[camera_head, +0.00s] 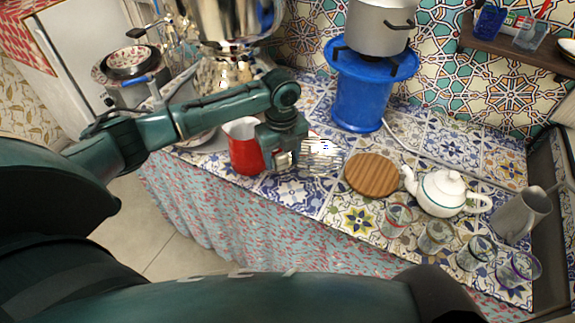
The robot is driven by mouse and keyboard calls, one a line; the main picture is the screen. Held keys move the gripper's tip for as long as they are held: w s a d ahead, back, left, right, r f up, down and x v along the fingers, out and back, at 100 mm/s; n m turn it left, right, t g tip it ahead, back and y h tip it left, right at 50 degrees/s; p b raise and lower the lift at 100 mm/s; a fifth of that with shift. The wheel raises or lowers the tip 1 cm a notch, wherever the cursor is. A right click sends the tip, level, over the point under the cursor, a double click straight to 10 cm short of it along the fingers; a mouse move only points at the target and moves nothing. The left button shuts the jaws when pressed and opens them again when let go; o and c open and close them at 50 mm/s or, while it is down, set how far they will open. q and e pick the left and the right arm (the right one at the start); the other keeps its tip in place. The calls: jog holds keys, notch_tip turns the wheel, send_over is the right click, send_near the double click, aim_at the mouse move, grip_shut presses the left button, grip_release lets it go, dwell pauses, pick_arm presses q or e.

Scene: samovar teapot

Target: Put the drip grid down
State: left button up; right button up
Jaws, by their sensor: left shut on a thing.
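My left gripper (291,157) is over the tiled counter, just right of a red container. It is shut on the drip grid (322,154), a pale, slatted metal piece that sticks out to the right of the jaws. Part of the grid is hidden by the gripper. I cannot tell whether the grid touches the tiles. The samovar (228,22) is a shiny metal vessel at the top, behind my left arm. The white teapot (441,192) stands on the right of the counter. My right gripper is not in view.
A round wooden board (371,175) lies right of the grid. The red container (245,147) is close on the left. Several glasses (436,236) line the front right edge, near a grey pitcher (520,213). A blue stand (360,98) with a pot (378,28) is behind.

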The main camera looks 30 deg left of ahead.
pick_arm(q)
jog(key=shift+f, duration=2.05)
jog(key=o, duration=1.1)
jog(key=shift+f, duration=0.1)
jog(key=shift+c, duration=0.2)
